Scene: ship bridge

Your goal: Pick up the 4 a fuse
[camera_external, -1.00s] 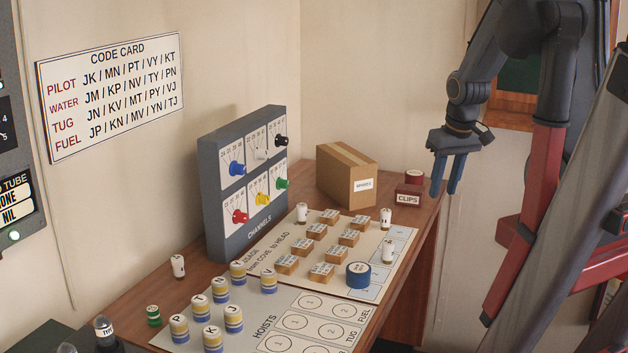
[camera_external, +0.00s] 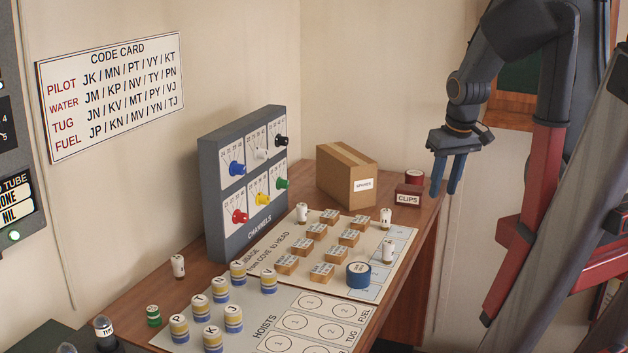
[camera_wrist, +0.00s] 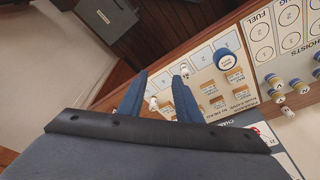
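Several small white cylinders that look like fuses stand on the desk; their ratings are too small to read, so I cannot tell which is the 4 A fuse. Two stand at the board's right side, a rear one (camera_external: 385,218) and a front one (camera_external: 389,251). One (camera_external: 302,212) is near the channels panel and one (camera_external: 178,266) is on bare wood at the left. My gripper (camera_external: 444,192) is open and empty, pointing down, in the air right of the desk's right end. In the wrist view, two white cylinders (camera_wrist: 153,103) (camera_wrist: 184,69) show near my fingertips (camera_wrist: 159,78).
A cardboard box (camera_external: 347,178) and a dark red clips box (camera_external: 409,197) stand at the back right. Wooden blocks (camera_external: 322,273) and a blue round piece (camera_external: 358,275) cover the board. The grey channels panel (camera_external: 213,190) rises behind. Striped cylinders (camera_external: 213,339) stand at the front left.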

